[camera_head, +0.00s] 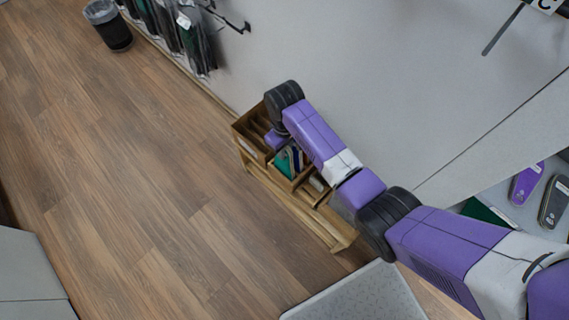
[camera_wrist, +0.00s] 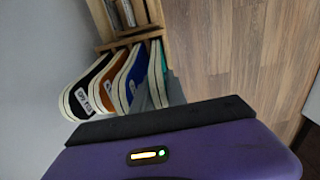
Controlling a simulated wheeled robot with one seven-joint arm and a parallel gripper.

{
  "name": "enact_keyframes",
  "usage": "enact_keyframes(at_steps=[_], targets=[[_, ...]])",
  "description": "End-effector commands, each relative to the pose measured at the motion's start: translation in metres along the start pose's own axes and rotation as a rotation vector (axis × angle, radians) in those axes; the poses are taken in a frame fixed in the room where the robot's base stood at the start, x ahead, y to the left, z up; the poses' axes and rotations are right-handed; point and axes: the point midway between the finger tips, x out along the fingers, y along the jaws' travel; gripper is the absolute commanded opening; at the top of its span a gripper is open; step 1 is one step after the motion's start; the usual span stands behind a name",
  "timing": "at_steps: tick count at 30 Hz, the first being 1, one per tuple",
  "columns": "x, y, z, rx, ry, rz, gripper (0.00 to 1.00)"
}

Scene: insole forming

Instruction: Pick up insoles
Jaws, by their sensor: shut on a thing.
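Several insoles stand in a row at a wooden rack in the wrist view: a black one (camera_wrist: 90,88), an orange-brown one (camera_wrist: 112,80), a blue one (camera_wrist: 130,78) and a green one (camera_wrist: 153,65). In the head view the green insole (camera_head: 282,165) shows beside my arm, with the gripper mostly hidden.
The wooden rack (camera_head: 320,225) has several compartments and stands along a pale wall. Wooden floor (camera_head: 130,180) is open to its left. A light patterned surface (camera_head: 355,298) is near the bottom. More insoles (camera_head: 526,184) lie at the right. A bin (camera_head: 113,35) stands at the upper left.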

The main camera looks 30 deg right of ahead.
Motion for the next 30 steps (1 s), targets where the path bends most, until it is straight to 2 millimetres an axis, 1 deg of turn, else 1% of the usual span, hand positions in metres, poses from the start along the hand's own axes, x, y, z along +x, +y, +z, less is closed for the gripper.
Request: enact_keyframes(at_steps=[14, 19, 23, 26, 30], targets=[[-0.001, 0.000, 0.000, 0.000, 0.001, 0.000, 0.00], [-0.007, 0.000, -0.001, 0.000, 0.002, 0.000, 0.00], [-0.021, 0.000, -0.001, 0.000, 0.003, 0.000, 0.00], [-0.037, 0.000, -0.001, 0.000, 0.004, 0.000, 0.00], [-0.063, 0.000, -0.001, 0.000, 0.004, 0.001, 0.00]])
